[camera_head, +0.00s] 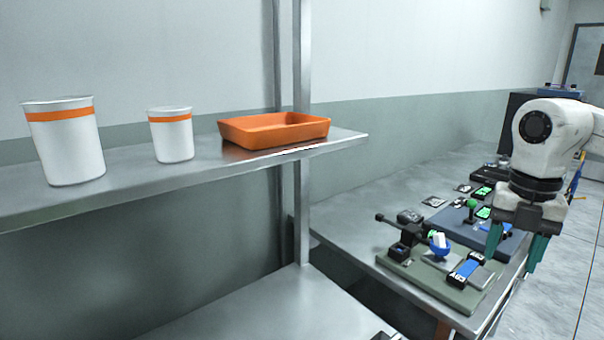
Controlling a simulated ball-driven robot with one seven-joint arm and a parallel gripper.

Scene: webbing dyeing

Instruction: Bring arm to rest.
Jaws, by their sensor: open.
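My gripper (515,247) hangs at the right of the view on my white arm, with its two green fingers pointing down. The fingers are apart and nothing shows between them. It is in front of the right edge of the metal workbench (345,215), beside a green board (430,286) that carries small devices. From this view I cannot tell how far the fingertips are from the bench edge.
A metal shelf (110,194) on the left holds a large white cup (67,145), a smaller white cup (172,140) and an orange tray (260,134). A shelf post (302,190) stands beside the bench. Open floor (575,285) lies at the right.

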